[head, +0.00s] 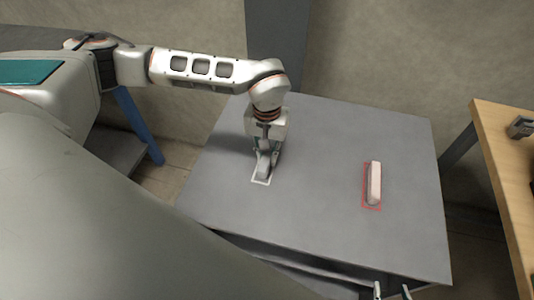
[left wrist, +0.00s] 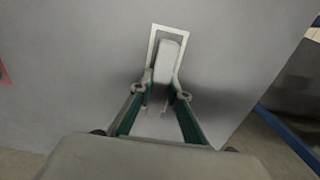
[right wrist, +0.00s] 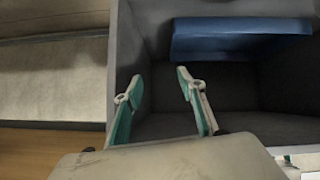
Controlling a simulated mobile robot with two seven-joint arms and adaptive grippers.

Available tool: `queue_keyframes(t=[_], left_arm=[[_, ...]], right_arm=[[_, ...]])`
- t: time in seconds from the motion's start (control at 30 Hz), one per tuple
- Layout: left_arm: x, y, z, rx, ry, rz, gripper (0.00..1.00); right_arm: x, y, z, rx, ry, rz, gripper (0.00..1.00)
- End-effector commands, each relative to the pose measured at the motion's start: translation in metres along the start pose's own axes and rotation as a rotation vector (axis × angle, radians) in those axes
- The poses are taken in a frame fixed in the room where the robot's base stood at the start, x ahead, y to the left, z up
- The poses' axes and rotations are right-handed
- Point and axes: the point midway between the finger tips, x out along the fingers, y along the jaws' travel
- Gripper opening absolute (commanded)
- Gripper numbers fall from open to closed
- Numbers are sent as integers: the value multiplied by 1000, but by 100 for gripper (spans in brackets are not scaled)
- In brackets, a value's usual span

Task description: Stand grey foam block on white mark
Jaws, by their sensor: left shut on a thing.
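The grey foam block (head: 263,171) is between the fingers of my left gripper (head: 265,152) at the white mark (head: 255,180), on the left part of the grey table. In the left wrist view the fingers (left wrist: 162,90) are shut on the block (left wrist: 171,52), and the outline of the white mark (left wrist: 169,27) shows around its far end. The block lies along the mark's length; I cannot tell if its underside touches the table. My right gripper (head: 392,292) is open and empty beyond the table's front edge; its spread fingers (right wrist: 160,90) also show in the right wrist view.
A pale pinkish block (head: 375,180) is on the red-outlined mark (head: 371,208) on the table's right. The grey table (head: 320,190) is clear between the two marks. A wooden table (head: 510,180) with a small dark object (head: 520,127) stands at the right.

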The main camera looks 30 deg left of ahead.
Motion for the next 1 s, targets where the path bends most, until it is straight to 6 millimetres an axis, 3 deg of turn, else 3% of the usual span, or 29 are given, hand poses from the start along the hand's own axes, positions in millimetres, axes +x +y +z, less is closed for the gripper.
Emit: queue_keyframes(t=[0.03, 0.1, 0.5, 0.67, 1.0], left_arm=[[1, 0, 0, 0, -1, 0, 22], [1, 0, 0, 0, -1, 0, 33], [-4, 0, 0, 0, 0, 0, 33], [-28, 0, -2, 0, 5, 1, 33], [-96, 0, -1, 1, 4, 1, 33]], right_arm=[[0, 0, 0, 0, 0, 0, 40], [0, 0, 0, 1, 0, 0, 40], [0, 0, -1, 1, 1, -1, 40], [-2, 1, -8, 3, 9, 1, 40], [-5, -2, -10, 13, 5, -7, 40]])
